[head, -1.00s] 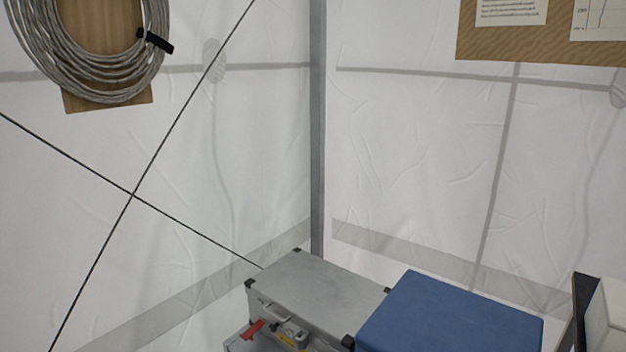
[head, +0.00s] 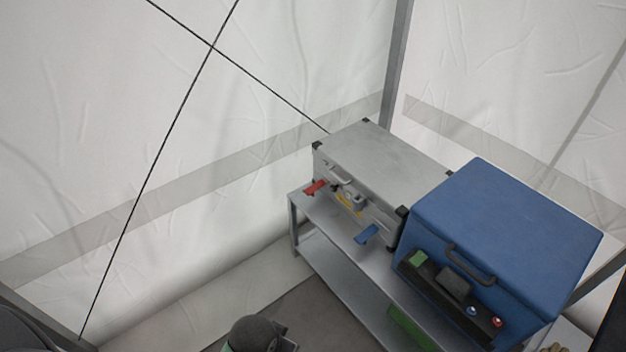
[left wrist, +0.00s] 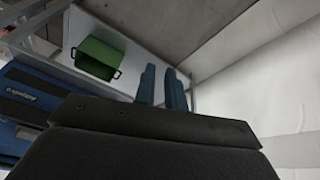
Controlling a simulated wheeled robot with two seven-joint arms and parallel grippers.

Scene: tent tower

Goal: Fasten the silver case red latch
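The silver case (head: 385,155) sits on a grey metal shelf unit (head: 330,222) in the tent corner, lid down. Its red latch (head: 315,187) is at the left end of the front face and sticks outward from it. A blue latch (head: 367,235) sticks out at the front's right end. A handle and a yellow label lie between them. My left gripper (left wrist: 162,72) shows in the left wrist view with two blue fingers, a narrow gap between them and nothing held. It is apart from the case, which I cannot make out there. My right gripper is not in view.
A large blue box (head: 500,230) with a handle stands close against the case's right side. A green bin (left wrist: 97,58) is on the lower shelf. White tent walls rise behind and left. The space in front of the red latch looks clear.

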